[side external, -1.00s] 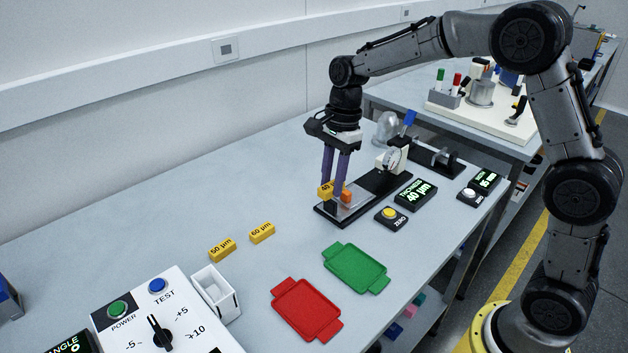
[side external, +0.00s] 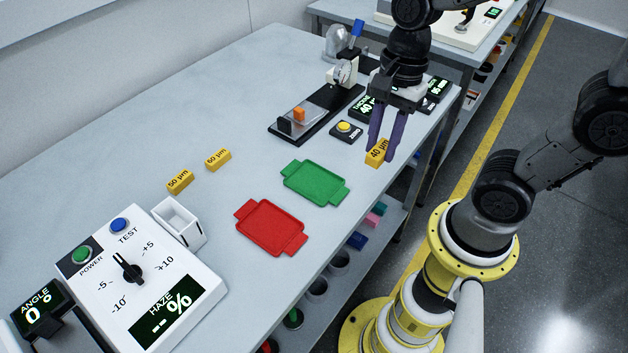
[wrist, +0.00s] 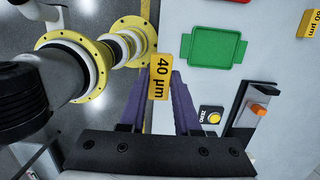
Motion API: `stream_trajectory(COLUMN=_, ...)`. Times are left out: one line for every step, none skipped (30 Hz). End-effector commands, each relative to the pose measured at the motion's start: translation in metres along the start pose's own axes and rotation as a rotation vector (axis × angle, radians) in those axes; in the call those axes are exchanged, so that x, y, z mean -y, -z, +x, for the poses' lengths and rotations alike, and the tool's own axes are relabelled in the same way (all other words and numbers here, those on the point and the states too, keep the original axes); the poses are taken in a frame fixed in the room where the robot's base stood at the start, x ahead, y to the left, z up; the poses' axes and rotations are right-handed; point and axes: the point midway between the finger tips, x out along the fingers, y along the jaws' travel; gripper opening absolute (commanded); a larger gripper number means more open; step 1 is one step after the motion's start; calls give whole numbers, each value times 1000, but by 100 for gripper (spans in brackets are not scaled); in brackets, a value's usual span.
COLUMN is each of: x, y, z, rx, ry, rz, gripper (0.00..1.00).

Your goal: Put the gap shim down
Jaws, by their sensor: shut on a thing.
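The gap shim, a yellow block marked 40 µm (side external: 377,153), is between the purple fingers of my gripper (side external: 381,150). My gripper is shut on it, and its label faces the wrist view (wrist: 160,77). In the side view the shim appears near the table's front edge, right of the green tray (side external: 315,183). In the wrist view it overlaps the line of that edge. I cannot tell its exact height above the table. Two other yellow shims (side external: 180,180) (side external: 218,159) lie on the table at the left.
A red tray (side external: 270,228) lies left of the green one. A white box (side external: 180,223) and a control panel (side external: 150,275) are at the front left.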

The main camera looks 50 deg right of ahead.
Motion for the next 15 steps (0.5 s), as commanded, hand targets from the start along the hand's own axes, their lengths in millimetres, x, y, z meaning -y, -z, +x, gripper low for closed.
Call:
stream_trajectory(x=-8, y=0, z=-1, rx=0, ry=2, rz=-3, gripper=0)
stream_trajectory(x=-12, y=-1, z=-2, rx=0, ry=1, rz=-4, gripper=0)
stream_trajectory(x=-15, y=-1, z=-2, rx=0, ry=0, rz=-5, gripper=0)
stream_trajectory(x=-17, y=-1, z=-3, rx=0, ry=0, rz=-6, gripper=0)
stream_trajectory(x=-17, y=-2, z=-4, rx=0, ry=0, rz=-7, gripper=0)
stream_trajectory(x=-15, y=-3, z=-5, rx=0, ry=-2, rz=-8, gripper=0)
stream_trajectory(x=-13, y=-3, z=-5, rx=0, ry=-3, rz=-9, gripper=0)
stream_trajectory(x=-9, y=-4, z=-4, rx=0, ry=-5, rz=-10, gripper=0)
stream_trajectory(x=-4, y=-5, z=-1, rx=0, ry=-7, rz=-11, gripper=0)
stream_trajectory(x=1, y=-6, z=1, rx=0, ry=-9, rz=-11, gripper=0)
stream_trajectory(x=7, y=-7, z=4, rx=-1, ry=-8, rz=-11, gripper=0)
stream_trajectory(x=15, y=-8, z=8, rx=-1, ry=-10, rz=-11, gripper=0)
stream_trajectory(x=22, y=-9, z=12, rx=-1, ry=-9, rz=-11, gripper=0)
stream_trajectory(x=28, y=-10, z=15, rx=-1, ry=-11, rz=-11, gripper=0)
stream_trajectory(x=36, y=-11, z=19, rx=-1, ry=-9, rz=-11, gripper=0)
